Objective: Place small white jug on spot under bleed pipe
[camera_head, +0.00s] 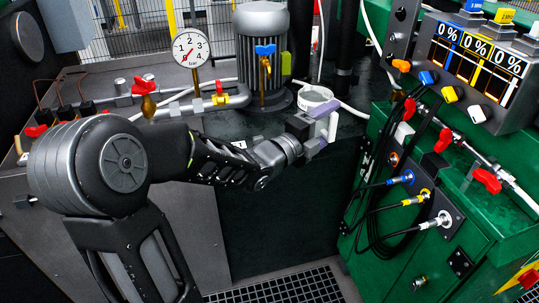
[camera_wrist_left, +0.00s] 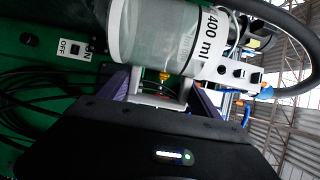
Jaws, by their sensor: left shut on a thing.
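The small white jug (camera_head: 315,97) is at the back of the dark bench, right of the grey motor-like cylinder. My left gripper (camera_head: 322,128) is shut on the jug's white handle (camera_head: 333,124). In the left wrist view the jug (camera_wrist_left: 155,38) is translucent, with a "400 ml" label, and lies across the picture above the gripper (camera_wrist_left: 160,92). A brass pipe with a blue tap handle (camera_head: 265,51), possibly the bleed pipe, points down in front of the cylinder, left of the jug. I cannot make out the spot. Whether the jug touches the bench is unclear. My right gripper is out of view.
The grey cylinder (camera_head: 262,20) stands behind the blue-handled tap. A pressure gauge (camera_head: 190,48) and pipes with a yellow-red valve (camera_head: 222,98) are left of it. A green cabinet (camera_head: 405,250) with hoses and red levers stands close on the right. A white hose runs behind the jug.

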